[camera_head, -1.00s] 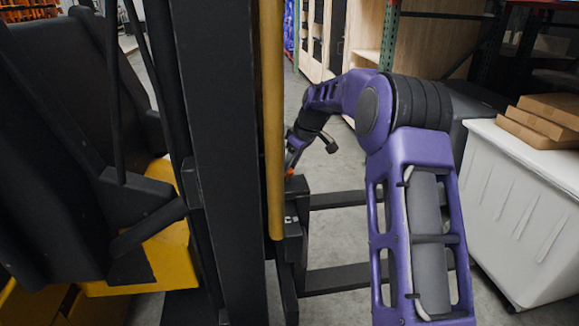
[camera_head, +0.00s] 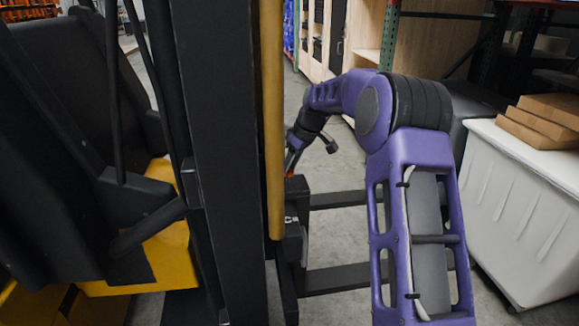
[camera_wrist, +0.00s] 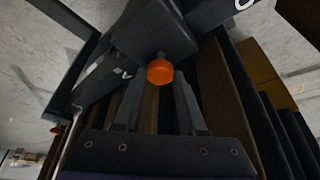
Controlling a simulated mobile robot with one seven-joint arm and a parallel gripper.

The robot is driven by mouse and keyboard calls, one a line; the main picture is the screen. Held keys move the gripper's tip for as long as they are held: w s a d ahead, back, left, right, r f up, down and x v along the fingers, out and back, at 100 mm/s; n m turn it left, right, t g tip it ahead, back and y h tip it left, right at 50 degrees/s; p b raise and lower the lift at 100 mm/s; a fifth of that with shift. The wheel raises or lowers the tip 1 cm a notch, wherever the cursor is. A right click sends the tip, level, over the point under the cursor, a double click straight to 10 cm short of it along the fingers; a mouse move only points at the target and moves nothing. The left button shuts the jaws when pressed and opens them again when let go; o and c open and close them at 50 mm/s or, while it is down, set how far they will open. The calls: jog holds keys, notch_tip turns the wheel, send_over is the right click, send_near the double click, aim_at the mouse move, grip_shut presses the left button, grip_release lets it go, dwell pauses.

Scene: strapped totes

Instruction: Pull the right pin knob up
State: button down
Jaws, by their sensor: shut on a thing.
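An orange pin knob (camera_wrist: 160,72) sits at the end of a black block (camera_wrist: 150,38) in the wrist view. My gripper (camera_wrist: 160,80) has its two grey fingers on either side of this knob, shut on it. A second orange knob (camera_wrist: 55,129) shows farther off at the lower left of the wrist view. In the head view my gripper (camera_head: 291,163) reaches down to the black fork block (camera_head: 296,187) just right of the mast. The held knob is mostly hidden there, and its height is hard to tell.
The black mast (camera_head: 222,150) and yellow pole (camera_head: 272,110) stand close left of my gripper. Two black forks (camera_head: 340,199) extend right over bare floor. A white bin (camera_head: 520,205) with cardboard boxes (camera_head: 540,118) on it stands at the right.

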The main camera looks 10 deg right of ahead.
notch_tip(320, 180, up, 3)
jog(key=shift+f+p, duration=0.15)
jog(key=shift+p, duration=0.9)
jog(key=c, duration=0.7)
grip_release()
jog(key=shift+c, duration=0.2)
jog(key=p+v, duration=0.1)
jog(key=v, duration=1.6)
jog(key=shift+r+p, duration=0.2)
jog(key=shift+p, duration=0.2)
jog(key=shift+s+d, duration=0.1)
jog(key=shift+d, duration=0.05)
